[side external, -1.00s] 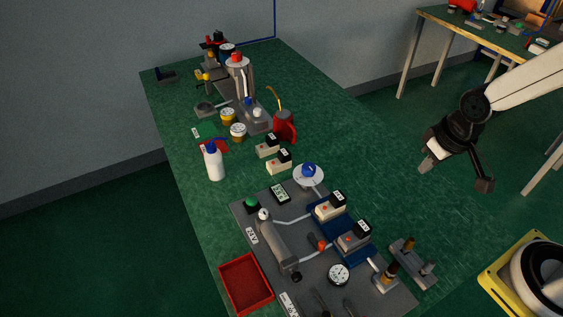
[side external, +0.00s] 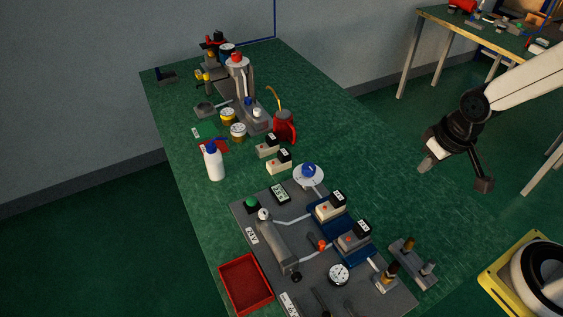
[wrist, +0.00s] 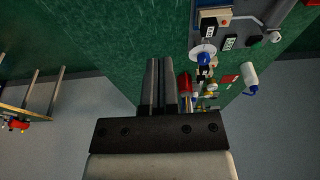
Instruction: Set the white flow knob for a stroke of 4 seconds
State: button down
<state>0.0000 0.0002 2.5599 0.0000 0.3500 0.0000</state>
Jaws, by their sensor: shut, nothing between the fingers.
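My gripper (side external: 425,165) is shut and empty, raised in the air to the right of the bench, well apart from everything on it. Its two fingers (wrist: 161,62) lie close together in the wrist view. A round white dial (side external: 310,181) with a blue knob (side external: 308,169) stands at the back corner of the grey panel (side external: 287,216); the blue knob also shows in the wrist view (wrist: 204,58). A small white cap or knob (side external: 257,112) sits near the grey press (side external: 240,82). I cannot tell for sure which part is the white flow knob. Dial markings are too small to read.
The panel carries a cylinder (side external: 276,240), a display (side external: 280,193), a gauge (side external: 338,274) and valve blocks (side external: 329,207). A white bottle (side external: 214,165), red jug (side external: 284,127) and red tray (side external: 246,281) stand around.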

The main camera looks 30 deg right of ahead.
jog(key=c, duration=0.8)
grip_release()
jog(key=shift+w, duration=0.1)
jog(key=o, duration=0.4)
jog(key=shift+w+a, duration=0.2)
jog(key=shift+w, duration=0.05)
jog(key=n+g, duration=0.3)
jog(key=n, duration=1.7)
send_over(263, 211)
jog(key=f, duration=0.9)
jog(key=shift+d+f, duration=0.1)
jog(key=shift+d, duration=0.3)
jog(key=shift+a+f+n, duration=0.2)
jog(key=shift+a+n, duration=0.2)
jog(key=shift+n, duration=0.1)
jog(key=shift+f, duration=0.15)
jog(key=shift+f, duration=3.75)
